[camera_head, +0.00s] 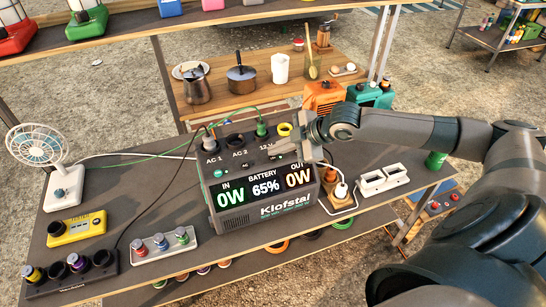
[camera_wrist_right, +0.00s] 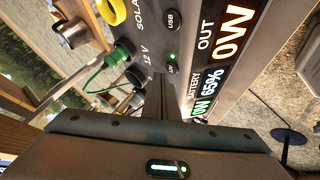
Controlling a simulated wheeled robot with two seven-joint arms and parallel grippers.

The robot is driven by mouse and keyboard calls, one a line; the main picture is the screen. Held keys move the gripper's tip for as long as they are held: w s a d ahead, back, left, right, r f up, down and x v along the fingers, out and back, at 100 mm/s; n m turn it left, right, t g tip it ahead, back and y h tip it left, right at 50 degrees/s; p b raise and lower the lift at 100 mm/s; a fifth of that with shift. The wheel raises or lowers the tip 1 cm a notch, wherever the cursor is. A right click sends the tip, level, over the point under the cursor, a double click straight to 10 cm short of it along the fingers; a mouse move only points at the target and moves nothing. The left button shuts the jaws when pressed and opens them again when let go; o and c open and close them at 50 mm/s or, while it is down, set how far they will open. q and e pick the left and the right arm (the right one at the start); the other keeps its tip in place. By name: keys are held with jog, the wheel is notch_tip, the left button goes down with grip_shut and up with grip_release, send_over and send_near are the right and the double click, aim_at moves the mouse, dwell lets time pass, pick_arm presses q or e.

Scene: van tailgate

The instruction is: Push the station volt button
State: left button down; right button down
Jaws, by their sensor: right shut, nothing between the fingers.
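The dark grey power station (camera_head: 240,219) stands on the tabletop, also seen in the wrist view (camera_wrist_right: 213,80). Its display reads 0W in, 65% battery and 0W out. Sockets labelled AC 1, AC 2 and 12 V line its sloped top. A small round button (camera_wrist_right: 172,69) below the 12 V label shows in the wrist view, with a green light beside it. My right gripper (camera_head: 279,148) is shut and empty over the panel's right part. In the wrist view its fingertips (camera_wrist_right: 168,80) are very close to that button; I cannot tell whether they touch. My left gripper is out of view.
Green plugs and cables occupy the station's top. A white socket strip (camera_head: 383,179) lies right. A pot (camera_head: 241,80) and kettle stand on the shelf behind.

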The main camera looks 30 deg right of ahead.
jog(key=shift+r, duration=0.1)
notch_tip(320, 180, up, 6)
jog(key=p, duration=0.6)
dwell(2.1)
